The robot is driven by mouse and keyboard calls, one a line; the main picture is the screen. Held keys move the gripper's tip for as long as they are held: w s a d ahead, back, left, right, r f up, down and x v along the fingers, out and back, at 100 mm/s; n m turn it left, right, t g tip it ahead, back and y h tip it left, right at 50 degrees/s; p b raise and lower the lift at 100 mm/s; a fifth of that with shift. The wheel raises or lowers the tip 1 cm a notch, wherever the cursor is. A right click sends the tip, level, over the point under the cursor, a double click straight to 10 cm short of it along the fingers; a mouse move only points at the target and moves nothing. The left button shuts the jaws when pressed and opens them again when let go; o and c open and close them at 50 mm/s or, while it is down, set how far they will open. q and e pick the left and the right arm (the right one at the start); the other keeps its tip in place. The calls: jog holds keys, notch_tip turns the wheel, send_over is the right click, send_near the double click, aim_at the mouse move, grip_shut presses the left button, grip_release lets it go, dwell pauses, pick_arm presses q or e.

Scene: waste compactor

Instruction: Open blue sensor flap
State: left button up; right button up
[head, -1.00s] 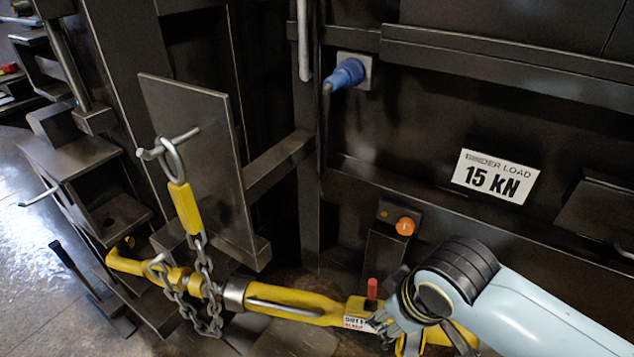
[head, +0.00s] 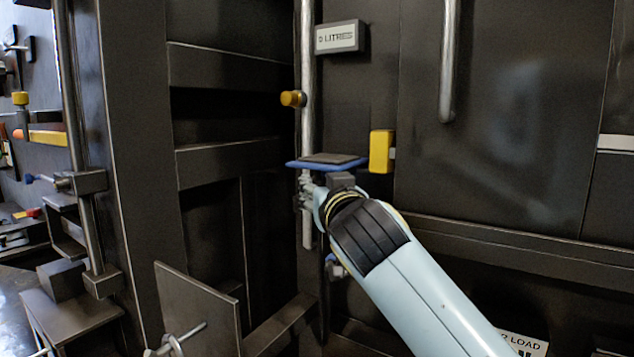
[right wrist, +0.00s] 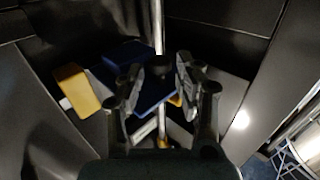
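The blue sensor flap (head: 326,163) stands out as a thin blue plate with a dark pad on top, beside a vertical metal rod. My right gripper (head: 306,190) is just below it in the head view. In the right wrist view, the fingers of the right gripper (right wrist: 168,82) are apart, with blue flap surface (right wrist: 152,97) showing between and behind them. I cannot tell whether a finger touches the flap. The left gripper is not in view.
A yellow block (head: 381,151) sits close to the right of the flap. The metal rod (head: 307,60) carries an orange knob (head: 293,99). A litres label box (head: 340,38) is above. A grey bar handle (head: 448,60) is at upper right, and a dark plate (head: 197,305) stands at lower left.

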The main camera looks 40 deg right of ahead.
aim_at(317, 184)
jog(key=x, duration=0.4)
grip_shut()
jog(key=shift+f, duration=0.1)
jog(key=shift+w+d+f, duration=0.1)
jog(key=shift+w, duration=0.05)
